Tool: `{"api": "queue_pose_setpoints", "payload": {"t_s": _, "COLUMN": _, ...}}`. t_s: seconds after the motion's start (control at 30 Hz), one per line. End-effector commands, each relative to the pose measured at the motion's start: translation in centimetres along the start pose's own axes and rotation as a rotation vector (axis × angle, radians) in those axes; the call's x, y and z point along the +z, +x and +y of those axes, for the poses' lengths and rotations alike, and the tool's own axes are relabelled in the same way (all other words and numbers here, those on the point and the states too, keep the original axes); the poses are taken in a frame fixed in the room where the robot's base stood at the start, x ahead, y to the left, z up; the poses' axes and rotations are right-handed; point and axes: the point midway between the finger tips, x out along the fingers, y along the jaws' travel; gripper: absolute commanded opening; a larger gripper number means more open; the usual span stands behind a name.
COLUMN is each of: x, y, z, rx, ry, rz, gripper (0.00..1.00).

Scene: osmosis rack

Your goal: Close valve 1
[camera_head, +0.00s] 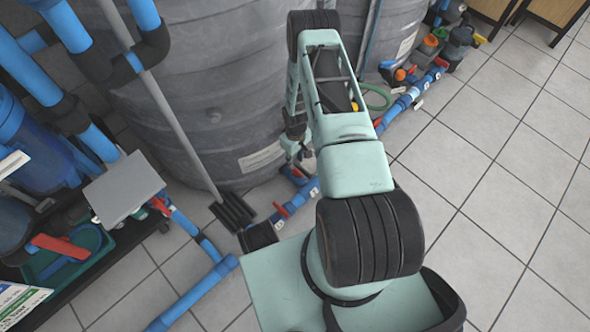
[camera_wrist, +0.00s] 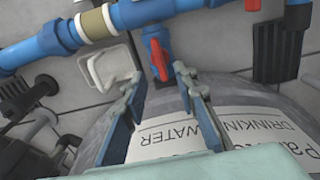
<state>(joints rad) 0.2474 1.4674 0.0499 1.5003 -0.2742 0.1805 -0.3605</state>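In the wrist view, a valve with a red handle (camera_wrist: 159,60) sits on a blue pipe fitting, just beyond my fingertips. My gripper (camera_wrist: 158,78) is open, with one finger to each side of the handle's line and nothing between them. A second red handle (camera_wrist: 253,5) shows at the top edge. In the head view, my gripper (camera_head: 297,145) hangs low beside the big grey tank, above blue floor piping with red handles (camera_head: 279,209). My arm partly hides this area. I cannot read any valve number.
The grey tank (camera_head: 215,80) stands close to my gripper; its label (camera_wrist: 190,133) shows upside down in the wrist view. Blue pipes (camera_head: 195,295) run along the floor. The tiled floor (camera_head: 500,180) at right is clear.

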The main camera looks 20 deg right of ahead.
Motion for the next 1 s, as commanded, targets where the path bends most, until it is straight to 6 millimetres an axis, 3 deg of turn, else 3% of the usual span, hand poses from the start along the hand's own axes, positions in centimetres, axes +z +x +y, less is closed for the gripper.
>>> {"api": "queue_pose_setpoints", "payload": {"t_s": 0.03, "x": 0.1, "y": 1.6, "z": -0.1, "rx": -0.001, "ry": -0.001, "rz": -0.002, "gripper": 0.27}}
{"api": "queue_pose_setpoints", "payload": {"t_s": 0.1, "x": 0.1, "y": 3.0, "z": 0.0, "rx": 0.0, "ry": -0.001, "rz": -0.001, "gripper": 0.27}}
{"api": "queue_pose_setpoints", "payload": {"t_s": 0.3, "x": 0.0, "y": 5.8, "z": 0.0, "rx": 0.001, "ry": -0.001, "rz": 0.0, "gripper": 0.27}}
{"api": "queue_pose_setpoints", "payload": {"t_s": 0.77, "x": 0.0, "y": 6.8, "z": 0.1, "rx": 0.001, "ry": -0.001, "rz": 0.0, "gripper": 0.27}}
{"api": "queue_pose_setpoints", "payload": {"t_s": 1.0, "x": 0.0, "y": 6.8, "z": 0.1, "rx": 0.001, "ry": -0.001, "rz": 0.0, "gripper": 0.0}}
